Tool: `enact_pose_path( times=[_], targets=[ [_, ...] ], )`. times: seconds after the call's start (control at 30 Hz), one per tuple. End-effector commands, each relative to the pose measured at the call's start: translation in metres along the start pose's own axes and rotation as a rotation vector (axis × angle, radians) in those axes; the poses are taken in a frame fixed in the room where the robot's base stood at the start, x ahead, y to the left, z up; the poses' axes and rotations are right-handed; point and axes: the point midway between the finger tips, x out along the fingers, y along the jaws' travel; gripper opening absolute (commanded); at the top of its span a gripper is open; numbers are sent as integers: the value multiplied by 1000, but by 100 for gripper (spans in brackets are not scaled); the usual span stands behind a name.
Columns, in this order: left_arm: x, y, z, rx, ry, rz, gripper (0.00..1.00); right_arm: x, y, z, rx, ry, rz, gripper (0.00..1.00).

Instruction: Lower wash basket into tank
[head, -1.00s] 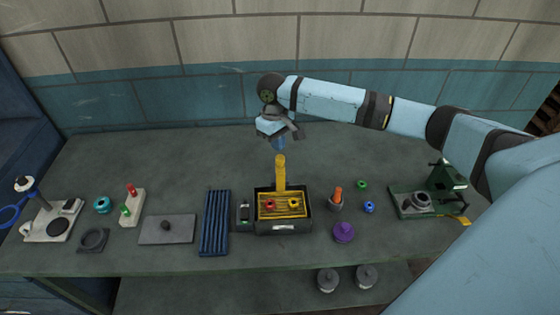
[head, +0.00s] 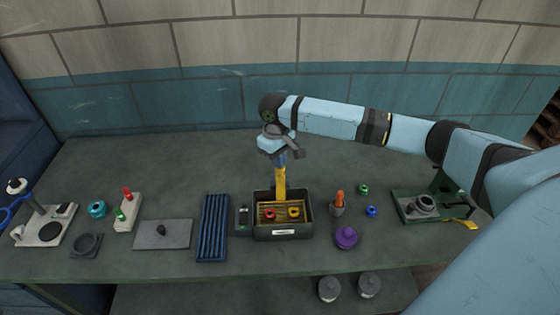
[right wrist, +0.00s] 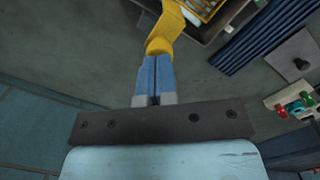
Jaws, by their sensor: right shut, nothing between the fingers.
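The yellow wash basket (head: 281,205) sits down inside the dark rectangular tank (head: 283,232), with its upright handle (head: 280,182) rising at the back. A red ring and a yellow ring lie in the basket. My right gripper (head: 281,162) is above the tank at the top of the handle. In the right wrist view its blue fingers (right wrist: 155,78) are shut together, with their tips against or just over the end of the yellow handle (right wrist: 165,32). Whether they touch it I cannot tell for sure. My left gripper is not in view.
A blue ribbed rack (head: 212,228) and a grey lidded plate (head: 163,233) lie left of the tank. A purple knobbed piece (head: 346,237), an orange-handled tool in a cup (head: 338,204) and a green press (head: 430,205) stand right. The back of the bench is clear.

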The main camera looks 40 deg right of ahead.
Motion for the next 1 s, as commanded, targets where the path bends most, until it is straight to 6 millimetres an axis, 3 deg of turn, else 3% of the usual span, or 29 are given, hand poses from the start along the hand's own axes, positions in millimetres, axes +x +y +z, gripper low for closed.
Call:
enact_pose_path(
  times=[0.17,0.37,0.63,1.0],
  targets=[
    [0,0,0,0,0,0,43,23,0,-2,0,-2,-1,0],
    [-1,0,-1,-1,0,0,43,20,0,-4,0,1,0,0],
    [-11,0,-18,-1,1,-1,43,7,0,-30,1,1,-1,0],
    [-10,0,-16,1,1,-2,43,8,0,-31,0,1,0,0]
  ],
)
